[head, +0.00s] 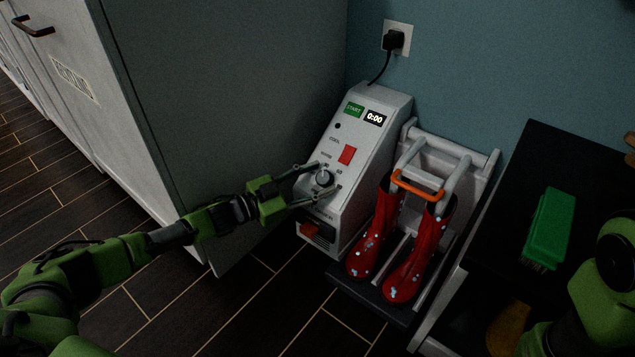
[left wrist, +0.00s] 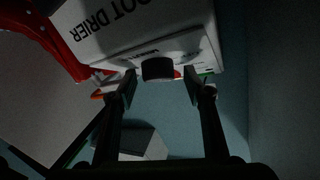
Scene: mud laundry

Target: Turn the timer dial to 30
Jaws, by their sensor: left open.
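The timer dial (head: 323,177) is a small round knob on the sloped front panel of the white boot drier (head: 368,130). The display (head: 375,117) on the panel reads 0:00. My left gripper (head: 320,181) is open, with one finger on each side of the dial. In the left wrist view the dial (left wrist: 157,69) shows as a dark cylinder between the two fingertips (left wrist: 158,88), with gaps visible at both sides. The dial's pointer mark is too small to read. My right gripper is out of view; only part of my right arm shows.
Red spotted boots (head: 403,242) stand beside the drier's right side, by a rack with an orange bar (head: 417,187). A grey cabinet (head: 235,90) stands close on the left. A green brush (head: 549,228) lies on the dark bench at right. A red switch (head: 347,154) sits above the dial.

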